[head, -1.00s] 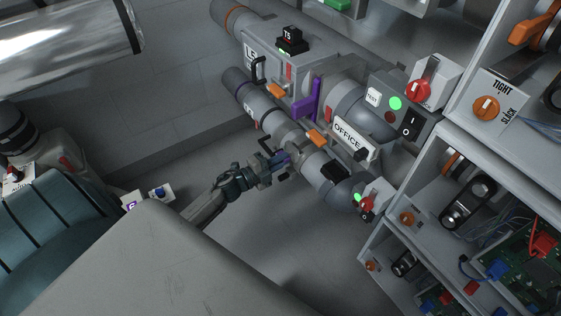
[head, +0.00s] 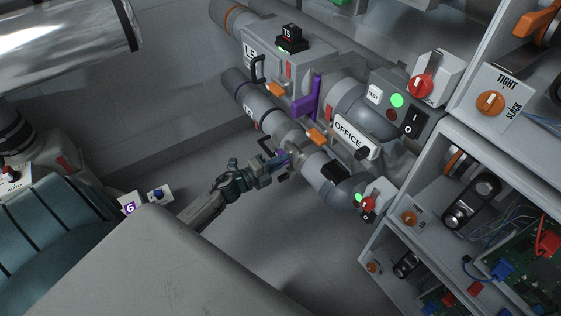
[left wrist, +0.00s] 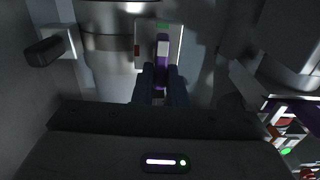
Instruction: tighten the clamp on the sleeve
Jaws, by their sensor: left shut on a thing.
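My left gripper (head: 280,160) reaches in from the lower left to the lower grey tube, near its middle. In the left wrist view its two dark fingers (left wrist: 160,85) are shut on a purple lever (left wrist: 161,50) that stands in front of a pale plate (left wrist: 143,52) beside a grey tube (left wrist: 108,48). I take this lever for the clamp's handle; the sleeve itself is hard to make out behind the gripper. A larger purple lever (head: 307,97) stands on the upper tube, apart from the gripper. My right gripper is not in view.
A black handle (head: 259,69) juts from the upper housing. Open shelves with wiring (head: 480,210) fill the right. A grey box top (head: 150,255) lies in front.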

